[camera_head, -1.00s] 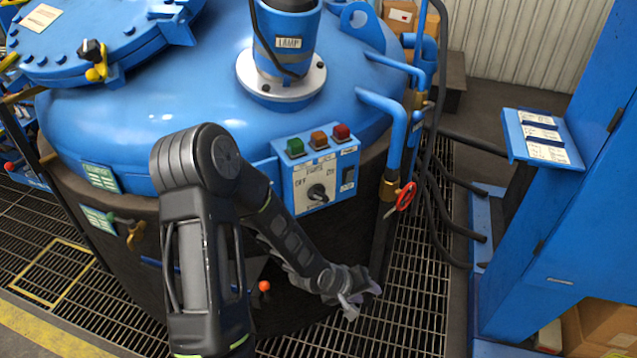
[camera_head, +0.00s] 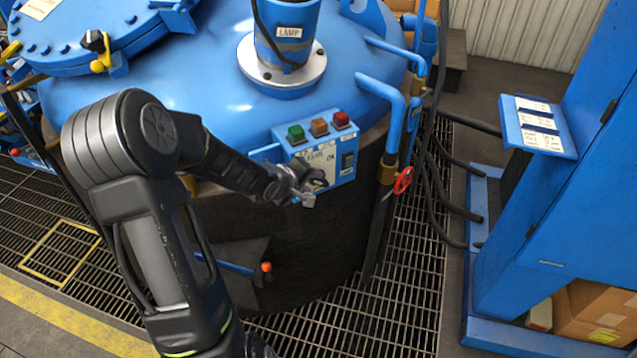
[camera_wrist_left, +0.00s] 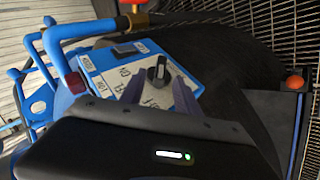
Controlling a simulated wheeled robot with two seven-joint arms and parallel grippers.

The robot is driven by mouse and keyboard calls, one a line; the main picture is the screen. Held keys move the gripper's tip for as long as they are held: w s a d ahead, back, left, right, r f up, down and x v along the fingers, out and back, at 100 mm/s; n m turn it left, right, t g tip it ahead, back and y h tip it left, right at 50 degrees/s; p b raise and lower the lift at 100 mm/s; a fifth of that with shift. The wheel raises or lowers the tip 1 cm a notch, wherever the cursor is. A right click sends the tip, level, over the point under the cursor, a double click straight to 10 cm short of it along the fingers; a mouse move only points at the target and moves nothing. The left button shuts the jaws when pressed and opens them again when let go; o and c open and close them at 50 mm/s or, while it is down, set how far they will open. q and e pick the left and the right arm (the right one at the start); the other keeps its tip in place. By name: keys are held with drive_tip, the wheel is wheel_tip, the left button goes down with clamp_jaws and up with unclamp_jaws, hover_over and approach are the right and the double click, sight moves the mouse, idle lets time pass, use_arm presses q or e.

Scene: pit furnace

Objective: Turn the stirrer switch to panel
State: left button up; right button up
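The stirrer switch is a dark rotary knob on the white face of a blue control box (camera_head: 347,166) on the furnace's side. In the left wrist view the knob (camera_wrist_left: 158,72) stands just beyond the fingertips, roughly in line with the gap between them. My left gripper (camera_head: 304,184) is at the box's lower left and partly covers the knob and its labels in the head view. In the left wrist view its two fingers (camera_wrist_left: 158,88) are apart with nothing held. Whether they touch the knob is unclear. My right gripper is not in view.
Green, amber and red buttons (camera_head: 319,127) sit on top of the box, and a black rocker switch (camera_head: 348,160) is right of the knob. Blue pipes and a red valve wheel (camera_head: 403,180) stand to the right. An orange-tipped lever (camera_head: 266,267) is below.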

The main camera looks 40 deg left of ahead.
sight(315, 182)
use_arm(q)
drive_tip(key=b+x, duration=0.1)
drive_tip(key=x, duration=0.5)
drive_tip(key=shift+c, duration=0.4)
clamp_jaws()
